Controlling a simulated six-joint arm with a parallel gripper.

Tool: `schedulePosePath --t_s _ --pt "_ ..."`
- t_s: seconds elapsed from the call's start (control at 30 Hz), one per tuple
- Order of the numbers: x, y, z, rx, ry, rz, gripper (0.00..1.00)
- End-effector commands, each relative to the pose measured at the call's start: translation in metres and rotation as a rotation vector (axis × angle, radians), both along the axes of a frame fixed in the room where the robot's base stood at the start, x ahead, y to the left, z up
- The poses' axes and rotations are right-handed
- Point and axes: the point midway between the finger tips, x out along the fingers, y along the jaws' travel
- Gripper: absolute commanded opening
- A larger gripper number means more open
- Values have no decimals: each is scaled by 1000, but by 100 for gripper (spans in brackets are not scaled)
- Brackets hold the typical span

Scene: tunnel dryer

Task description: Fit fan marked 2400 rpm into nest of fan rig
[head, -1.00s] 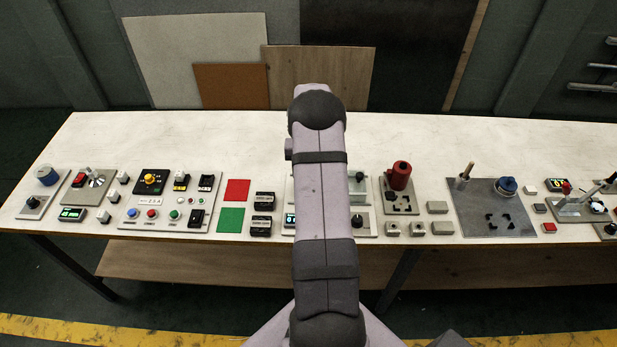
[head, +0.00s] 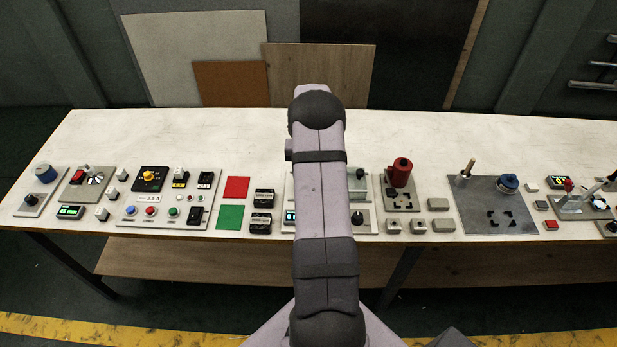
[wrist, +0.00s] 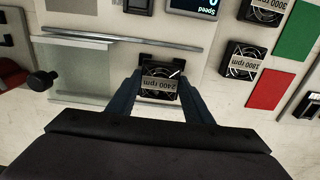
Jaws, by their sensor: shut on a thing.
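The fan marked 2400 rpm (wrist: 158,87) is a small black square unit with a light label. In the wrist view my gripper (wrist: 159,80) is shut on it, one finger on each side. Just beyond the fan is a black bracket (wrist: 162,60), apparently the nest on the light plate of the fan rig (wrist: 115,23). The fan is at or over this bracket. I cannot tell whether it is seated. The rig's speed display (wrist: 196,5) is partly cut off. In the head view my arm hides the gripper and the held fan.
Fans marked 3000 rpm (wrist: 264,11) and 1800 rpm (wrist: 243,63) lie beside the rig, near a green square (wrist: 297,31) and a red square (wrist: 271,90). A clear panel (wrist: 80,70) and metal rails (wrist: 120,42) are close left.

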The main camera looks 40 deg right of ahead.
Motion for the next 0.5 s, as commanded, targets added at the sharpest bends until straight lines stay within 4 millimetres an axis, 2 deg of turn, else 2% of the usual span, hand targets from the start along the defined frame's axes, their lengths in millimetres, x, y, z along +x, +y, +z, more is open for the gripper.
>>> schedulePosePath --t_s 0.13,0.17,0.2,0.23,0.5 --pt "0 0 -4 0 0 0 20" --pt "0 0 -3 -1 -1 0 53" --pt "0 0 -3 -1 -1 0 63" --pt "0 0 -3 -1 -1 0 68" --pt "0 0 -3 0 0 0 68"
